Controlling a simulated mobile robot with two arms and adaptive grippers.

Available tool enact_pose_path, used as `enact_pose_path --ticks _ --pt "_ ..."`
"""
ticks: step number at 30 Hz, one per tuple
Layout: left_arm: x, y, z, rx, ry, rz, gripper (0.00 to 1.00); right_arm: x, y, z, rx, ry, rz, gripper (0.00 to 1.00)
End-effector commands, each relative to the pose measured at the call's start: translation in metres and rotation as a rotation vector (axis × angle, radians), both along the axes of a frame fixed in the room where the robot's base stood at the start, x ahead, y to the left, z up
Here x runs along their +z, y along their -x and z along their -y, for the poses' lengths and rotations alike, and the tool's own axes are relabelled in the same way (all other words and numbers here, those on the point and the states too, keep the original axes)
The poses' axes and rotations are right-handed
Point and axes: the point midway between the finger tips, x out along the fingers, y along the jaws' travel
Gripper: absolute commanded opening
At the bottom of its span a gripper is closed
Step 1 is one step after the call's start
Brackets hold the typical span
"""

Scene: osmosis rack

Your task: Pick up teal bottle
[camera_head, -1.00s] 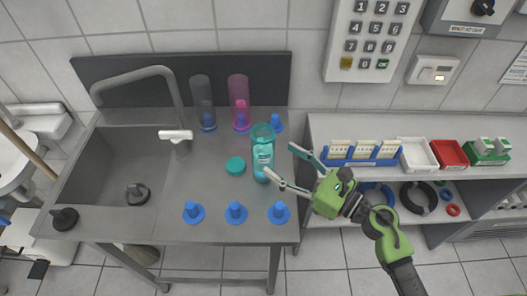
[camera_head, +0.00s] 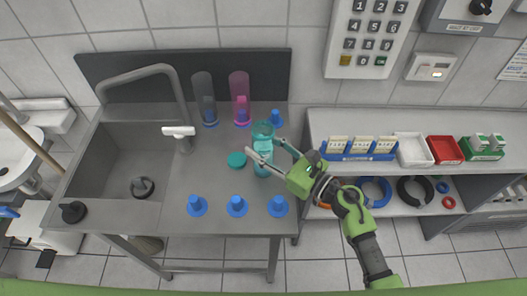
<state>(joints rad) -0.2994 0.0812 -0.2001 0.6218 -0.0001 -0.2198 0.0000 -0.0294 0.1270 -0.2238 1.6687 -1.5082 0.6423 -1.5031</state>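The teal bottle (camera_head: 263,143) stands upright and open-topped on the steel counter, right of the sink. A round teal cap (camera_head: 237,160) lies on the counter to its left. My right gripper (camera_head: 262,149) comes in from the right with its fingers spread apart. One finger passes across the front of the bottle's lower part and the other is at its right side. The fingers are around the bottle or very near it; contact is not clear. My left gripper is not in view.
A grey tube (camera_head: 205,99) and a pink tube (camera_head: 240,96) stand behind the bottle. Several blue pegs (camera_head: 237,206) line the counter's front. The sink (camera_head: 115,165) with its faucet (camera_head: 183,110) is left. A shelf with trays (camera_head: 414,151) is right.

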Motion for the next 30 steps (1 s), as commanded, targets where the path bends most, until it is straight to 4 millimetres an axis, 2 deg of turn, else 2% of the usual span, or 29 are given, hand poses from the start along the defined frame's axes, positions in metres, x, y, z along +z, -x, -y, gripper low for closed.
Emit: enact_pose_path --ticks 12,17,20,23,29,30 --pt "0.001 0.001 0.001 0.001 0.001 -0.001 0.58 0.003 0.000 0.000 0.000 0.000 0.001 0.15" --pt "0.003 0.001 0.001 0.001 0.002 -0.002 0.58 0.017 0.000 0.000 0.001 0.002 0.004 0.15" --pt "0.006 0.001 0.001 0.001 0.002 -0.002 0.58 0.033 0.000 0.000 0.001 0.002 0.007 0.15" --pt "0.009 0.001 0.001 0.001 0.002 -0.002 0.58 0.048 0.014 0.000 0.003 0.002 0.004 0.15" --pt "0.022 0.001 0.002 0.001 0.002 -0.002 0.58 0.096 0.053 0.000 0.003 0.002 0.005 0.15" --pt "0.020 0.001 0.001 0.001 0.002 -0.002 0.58 0.097 0.063 0.000 0.002 0.001 0.001 0.15"
